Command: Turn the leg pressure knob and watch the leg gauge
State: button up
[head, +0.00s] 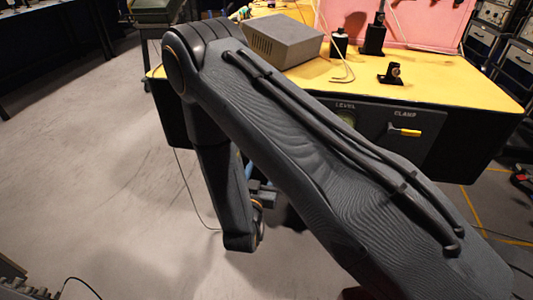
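A dark panel (372,142) is on the front of a yellow-topped bench (455,88). It carries the labels LEVEL and CLAMP. Under LEVEL is a round greenish dial or window (346,117), partly covered by my arm. Under CLAMP is a yellow-tipped lever (405,132). I cannot make out a leg pressure knob or a leg gauge; my arm hides the left part of the bench front. My arm runs from the lower right up to its elbow, then bends down in front of the bench. My gripper's fingers do not show.
On the bench stand a grey box (283,40), a black bottle-like object (339,43), a black stand (374,38) and a small black bracket (390,74). A pink panel (420,20) rises behind. The floor at left (90,170) is largely clear. Drawers (515,60) stand at right.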

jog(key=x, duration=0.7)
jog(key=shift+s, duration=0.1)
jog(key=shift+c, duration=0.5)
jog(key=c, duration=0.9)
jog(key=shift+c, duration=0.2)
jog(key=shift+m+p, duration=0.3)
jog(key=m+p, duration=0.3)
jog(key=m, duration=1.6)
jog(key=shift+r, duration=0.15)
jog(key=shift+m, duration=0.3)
